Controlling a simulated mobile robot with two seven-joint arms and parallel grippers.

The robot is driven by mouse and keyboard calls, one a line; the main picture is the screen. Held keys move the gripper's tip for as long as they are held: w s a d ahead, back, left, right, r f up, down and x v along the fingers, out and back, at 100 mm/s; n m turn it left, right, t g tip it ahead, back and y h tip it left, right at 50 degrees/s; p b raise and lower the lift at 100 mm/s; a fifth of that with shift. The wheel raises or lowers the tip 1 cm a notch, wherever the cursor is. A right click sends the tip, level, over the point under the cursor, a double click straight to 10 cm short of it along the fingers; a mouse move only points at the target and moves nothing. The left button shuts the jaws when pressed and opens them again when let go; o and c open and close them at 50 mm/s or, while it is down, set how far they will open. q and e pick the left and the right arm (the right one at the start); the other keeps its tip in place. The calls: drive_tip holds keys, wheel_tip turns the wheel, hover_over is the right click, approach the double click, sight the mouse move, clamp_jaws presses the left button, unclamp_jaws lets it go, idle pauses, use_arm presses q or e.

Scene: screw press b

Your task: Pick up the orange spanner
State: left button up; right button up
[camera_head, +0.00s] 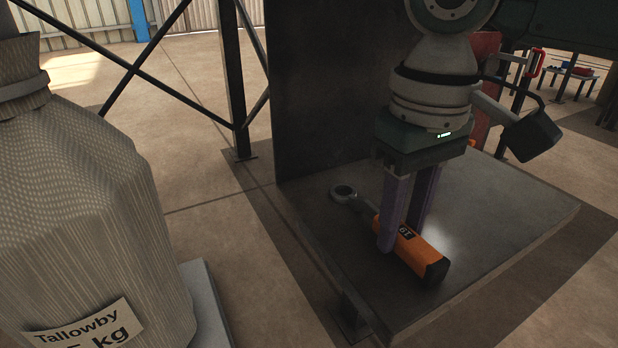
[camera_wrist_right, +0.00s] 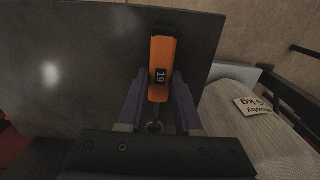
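The orange spanner (camera_head: 408,248) lies on a dark metal plate (camera_head: 500,215), its grey ring end toward the back left and its thick orange handle toward the front right. My right gripper (camera_head: 400,238) points down over it, with one purple finger on each side of the handle. In the right wrist view the spanner (camera_wrist_right: 161,62) shows a black "19" label, and its handle sits between the fingertips of the right gripper (camera_wrist_right: 160,76) with narrow gaps at the sides. The gripper looks open. My left gripper is not in view.
A dark upright panel (camera_head: 325,90) stands at the plate's back edge. A large woven sack (camera_head: 85,200) labelled "Tallowby" stands at the left. A dark metal frame post (camera_head: 234,85) rises behind. The plate right of the spanner is clear.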

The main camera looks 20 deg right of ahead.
sight(401, 228)
clamp_jaws()
idle(0.3)
wheel_tip(401, 228, up, 20)
drive_tip(key=p, duration=0.9)
